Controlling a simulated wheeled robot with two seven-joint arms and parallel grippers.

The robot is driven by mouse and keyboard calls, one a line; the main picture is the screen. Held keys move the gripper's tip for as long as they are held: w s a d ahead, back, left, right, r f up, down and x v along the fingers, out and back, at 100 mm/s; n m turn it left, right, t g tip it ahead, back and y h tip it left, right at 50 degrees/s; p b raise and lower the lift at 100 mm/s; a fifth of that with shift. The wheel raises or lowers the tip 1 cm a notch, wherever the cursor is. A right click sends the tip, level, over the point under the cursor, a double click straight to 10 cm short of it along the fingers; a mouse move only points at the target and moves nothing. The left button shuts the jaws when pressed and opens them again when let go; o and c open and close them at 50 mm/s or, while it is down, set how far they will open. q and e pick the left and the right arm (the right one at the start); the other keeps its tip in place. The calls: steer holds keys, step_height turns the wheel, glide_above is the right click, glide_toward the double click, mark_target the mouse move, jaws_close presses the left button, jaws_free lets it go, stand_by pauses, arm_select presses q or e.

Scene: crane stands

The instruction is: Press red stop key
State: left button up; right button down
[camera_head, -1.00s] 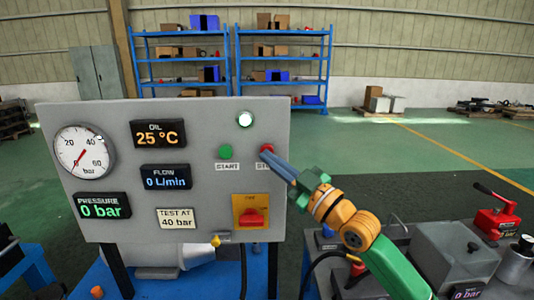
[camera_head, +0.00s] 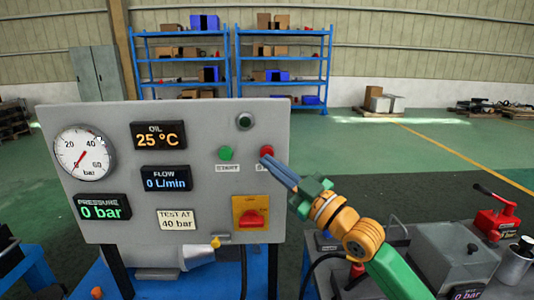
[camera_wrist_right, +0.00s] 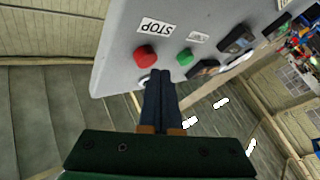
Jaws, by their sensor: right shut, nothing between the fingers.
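The red stop key (camera_head: 266,151) is a round button at the right of the grey control panel (camera_head: 105,225). In the right wrist view the red stop key (camera_wrist_right: 145,54) stands clear beside a label reading STOP. The green start key (camera_head: 225,153) is to its left. A round lamp (camera_head: 245,121) above them is dark. My right gripper (camera_head: 268,160) is shut and empty, its blue fingertips just below the red key. In the right wrist view the right gripper (camera_wrist_right: 160,75) has its tips near the panel, beside the red key. My left gripper is not in view.
A grey machine block (camera_head: 455,255) stands at the lower right. Blue shelves stand behind.

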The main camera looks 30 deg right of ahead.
steer(key=s, duration=0.1)
steer(key=s+a, duration=0.1)
steer(key=s, duration=0.1)
steer(key=s+a, duration=0.1)
steer(key=shift+s+a+p, duration=0.15)
steer(key=shift+s+p, duration=0.1)
steer(key=shift+p, duration=0.15)
stand_by(0.8)
